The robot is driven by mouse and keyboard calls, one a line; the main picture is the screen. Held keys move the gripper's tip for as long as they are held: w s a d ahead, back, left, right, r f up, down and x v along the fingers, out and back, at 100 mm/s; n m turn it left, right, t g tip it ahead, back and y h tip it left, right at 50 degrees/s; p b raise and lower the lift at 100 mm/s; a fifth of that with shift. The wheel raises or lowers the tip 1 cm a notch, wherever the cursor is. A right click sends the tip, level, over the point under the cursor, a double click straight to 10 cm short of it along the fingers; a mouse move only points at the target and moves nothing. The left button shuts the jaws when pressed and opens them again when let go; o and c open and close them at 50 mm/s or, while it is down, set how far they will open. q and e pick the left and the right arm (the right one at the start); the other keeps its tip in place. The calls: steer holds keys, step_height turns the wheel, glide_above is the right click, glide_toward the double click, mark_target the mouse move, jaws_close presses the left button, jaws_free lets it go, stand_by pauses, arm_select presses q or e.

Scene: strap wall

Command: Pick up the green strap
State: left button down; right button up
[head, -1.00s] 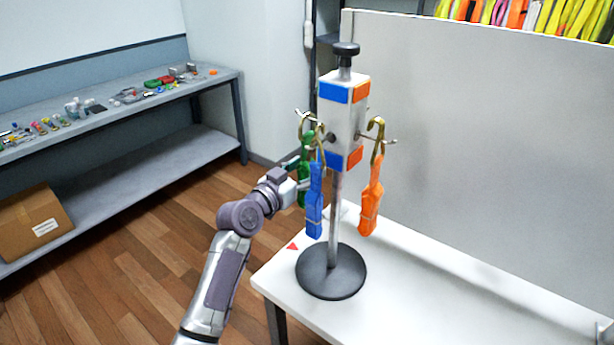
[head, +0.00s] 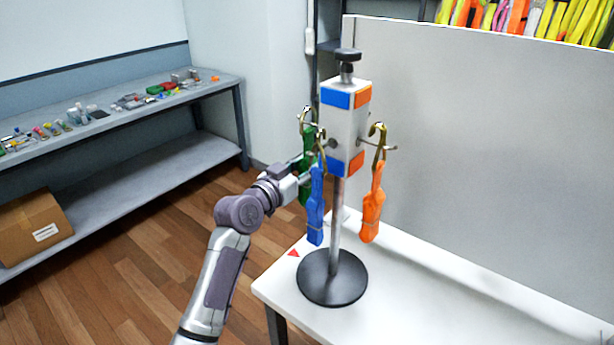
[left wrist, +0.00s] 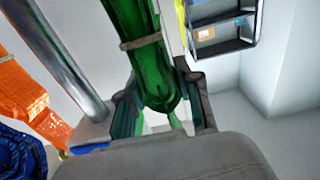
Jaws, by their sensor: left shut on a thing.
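The green strap (head: 307,142) hangs by its brass hook on the far left side of the stand, partly hidden behind the blue strap (head: 315,205). My left gripper (head: 303,170) is at the green strap and shut on it. In the left wrist view the green strap (left wrist: 140,45), with a tan band around it, runs down between the fingers of the left gripper (left wrist: 160,115). The orange strap (head: 372,205) hangs on the right side of the stand. My right gripper is not in view.
The stand's grey post (head: 337,215) rises from a round black base (head: 332,278) on a white table (head: 430,305). A pale panel (head: 480,150) stands behind. A shelf bench (head: 130,165) with small parts is at the left; wooden floor lies between.

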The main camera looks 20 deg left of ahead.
arm_select(q)
steer(key=w+a+r+b, duration=0.1)
steer(key=w+a+b, duration=0.7)
steer(key=a, duration=0.6)
steer(key=shift+w+a, duration=0.4)
steer(key=shift+w, duration=0.8)
